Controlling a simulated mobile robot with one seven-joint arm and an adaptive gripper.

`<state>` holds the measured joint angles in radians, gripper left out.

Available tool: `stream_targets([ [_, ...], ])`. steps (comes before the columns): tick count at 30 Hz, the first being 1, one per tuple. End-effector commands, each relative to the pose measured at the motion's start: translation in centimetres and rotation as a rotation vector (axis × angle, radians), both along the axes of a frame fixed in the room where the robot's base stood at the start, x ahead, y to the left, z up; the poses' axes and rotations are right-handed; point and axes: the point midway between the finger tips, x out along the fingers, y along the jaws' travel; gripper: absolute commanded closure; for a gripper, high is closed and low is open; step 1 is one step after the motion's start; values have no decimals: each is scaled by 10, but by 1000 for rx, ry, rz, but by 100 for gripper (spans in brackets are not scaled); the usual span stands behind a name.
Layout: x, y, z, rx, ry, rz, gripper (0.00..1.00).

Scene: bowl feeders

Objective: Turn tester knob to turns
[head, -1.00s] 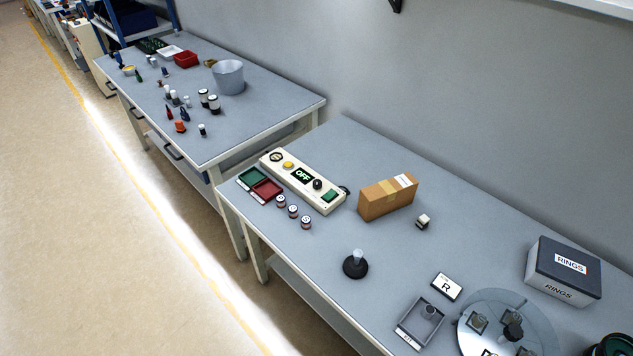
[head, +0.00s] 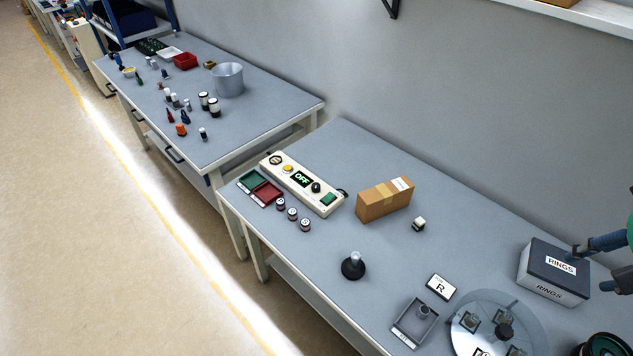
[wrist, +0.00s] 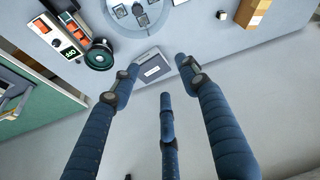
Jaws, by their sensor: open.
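The tester (head: 303,181) is a long cream box on the near bench in the head view. Its display reads OFF, and a dark knob (head: 316,187) sits just right of the display, between it and a green part. A yellow button is on the left side. My gripper (wrist: 157,76) is open and empty, its blue fingers spread in the wrist view.
A cardboard box (head: 385,200) and small white block (head: 418,224) stand right of the tester. Green and red trays and several small jars lie in front of it. A black stand (head: 353,266) and clear disc (head: 485,325) are farther right. Another panel (wrist: 66,38) shows in the wrist view.

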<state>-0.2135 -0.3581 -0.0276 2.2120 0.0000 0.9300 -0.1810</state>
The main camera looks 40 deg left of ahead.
Motion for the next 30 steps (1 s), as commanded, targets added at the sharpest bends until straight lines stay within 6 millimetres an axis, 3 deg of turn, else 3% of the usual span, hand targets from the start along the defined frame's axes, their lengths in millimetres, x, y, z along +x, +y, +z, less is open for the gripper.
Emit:
stream_targets([
  [15,98,115,18,-66,66,285,55],
  [30,163,255,-6,-132,119,561,55],
])
